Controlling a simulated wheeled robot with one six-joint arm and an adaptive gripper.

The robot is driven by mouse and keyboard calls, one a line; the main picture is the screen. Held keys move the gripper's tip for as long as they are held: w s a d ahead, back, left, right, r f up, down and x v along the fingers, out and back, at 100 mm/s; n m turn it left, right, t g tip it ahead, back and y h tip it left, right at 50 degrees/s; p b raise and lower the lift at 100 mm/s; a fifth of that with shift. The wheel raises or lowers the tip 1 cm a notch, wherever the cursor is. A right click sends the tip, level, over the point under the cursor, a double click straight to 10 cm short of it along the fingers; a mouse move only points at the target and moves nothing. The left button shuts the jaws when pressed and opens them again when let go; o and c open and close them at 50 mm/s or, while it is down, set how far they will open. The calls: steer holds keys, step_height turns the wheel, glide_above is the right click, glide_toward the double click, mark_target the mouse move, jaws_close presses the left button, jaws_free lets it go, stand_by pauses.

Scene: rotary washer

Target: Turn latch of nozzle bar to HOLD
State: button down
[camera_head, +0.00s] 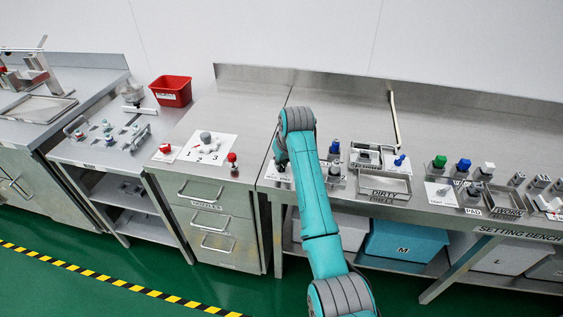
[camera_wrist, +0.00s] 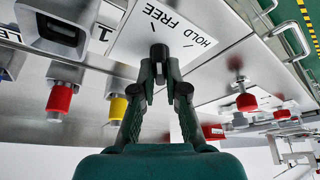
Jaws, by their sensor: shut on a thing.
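In the wrist view, a small dark latch (camera_wrist: 159,50) stands on a white plate (camera_wrist: 125,42) printed HOLD and FREE. I cannot tell exactly which mark the latch points at. In the head view, my arm reaches over the bench and hides the gripper and latch.
In the wrist view, a red knob (camera_wrist: 60,98) and a yellow knob (camera_wrist: 117,108) stand left of the fingers, and another red knob (camera_wrist: 246,100) stands right. In the head view, a metal DIRTY tray (camera_head: 384,184) sits right of my arm.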

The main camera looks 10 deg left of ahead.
steer(key=m+h, duration=0.1)
steer(key=m, duration=0.3)
steer(key=shift+a+t, duration=0.1)
steer(key=shift+t, duration=0.3)
steer(key=m+h, duration=0.2)
steer(key=m, duration=0.2)
steer(key=shift+a, duration=0.1)
steer(key=m+h, duration=0.1)
steer(key=m, duration=0.3)
steer(key=shift+a+m+g+h, duration=0.1)
steer(key=shift+m+g+h, duration=0.3)
steer(key=shift+m, duration=0.6)
steer(key=shift+m+g+h, duration=0.3)
steer(key=shift+m+h, duration=0.1)
steer(key=shift+m, duration=0.6)
steer(key=c, duration=1.2)
jaws_free()
steer(key=v, duration=1.2)
